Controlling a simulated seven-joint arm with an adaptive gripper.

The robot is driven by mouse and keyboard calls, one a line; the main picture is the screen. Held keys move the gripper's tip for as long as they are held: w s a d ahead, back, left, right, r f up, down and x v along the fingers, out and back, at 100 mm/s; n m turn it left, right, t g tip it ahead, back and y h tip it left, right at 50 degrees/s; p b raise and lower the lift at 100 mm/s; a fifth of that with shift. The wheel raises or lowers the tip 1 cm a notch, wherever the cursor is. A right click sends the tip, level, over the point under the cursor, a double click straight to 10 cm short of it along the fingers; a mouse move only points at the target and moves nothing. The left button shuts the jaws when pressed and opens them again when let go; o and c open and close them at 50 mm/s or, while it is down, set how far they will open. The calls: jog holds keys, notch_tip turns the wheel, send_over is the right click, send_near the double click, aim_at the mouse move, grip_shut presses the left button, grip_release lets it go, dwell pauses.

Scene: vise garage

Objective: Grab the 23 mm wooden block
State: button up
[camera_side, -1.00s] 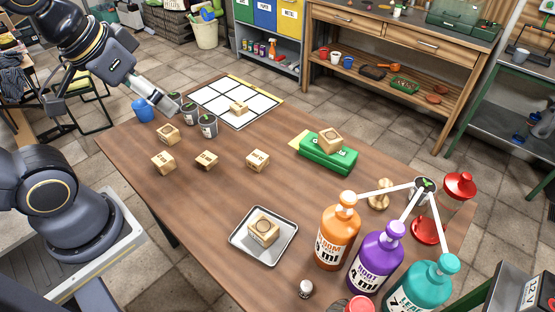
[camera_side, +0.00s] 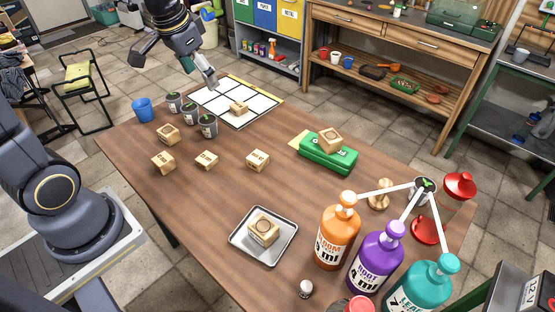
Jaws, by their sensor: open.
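Several wooden blocks are in view, and their printed markings are too small for me to tell which is the 23 mm one. Loose on the table are a left rear block (camera_side: 168,134), a left front block (camera_side: 163,163), a small block (camera_side: 206,160) and a middle block (camera_side: 258,160). Another block (camera_side: 238,108) lies on the white grid sheet (camera_side: 208,96). One block (camera_side: 330,139) sits on a green case (camera_side: 328,156), and one (camera_side: 263,230) in a metal tray (camera_side: 240,242). My gripper (camera_side: 211,82) is open and empty, above the grid sheet's far-left part, apart from every block.
Several dark cans (camera_side: 190,114) and a blue cup (camera_side: 143,109) stand at the left rear. The table's middle (camera_side: 215,195) is clear.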

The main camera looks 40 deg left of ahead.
jog(key=w+a+f+n+g, duration=0.1)
jog(key=w+a+f+g, duration=0.1)
jog(key=a+f, duration=0.45)
jog(key=g, duration=0.2)
send_near(206, 158)
jog(key=f, duration=0.1)
jog(key=a+f+n, duration=0.1)
jog(key=f, duration=0.1)
jog(key=shift+s+a+f+h, duration=0.15)
jog(key=shift+s+f+h, duration=0.05)
jog(key=shift+f+h, duration=0.2)
jog(key=f, duration=0.5)
jog(key=shift+w+d+f, duration=0.1)
jog(key=shift+d+f, duration=0.2)
jog(key=c, duration=1.1)
jog(key=shift+r, duration=0.15)
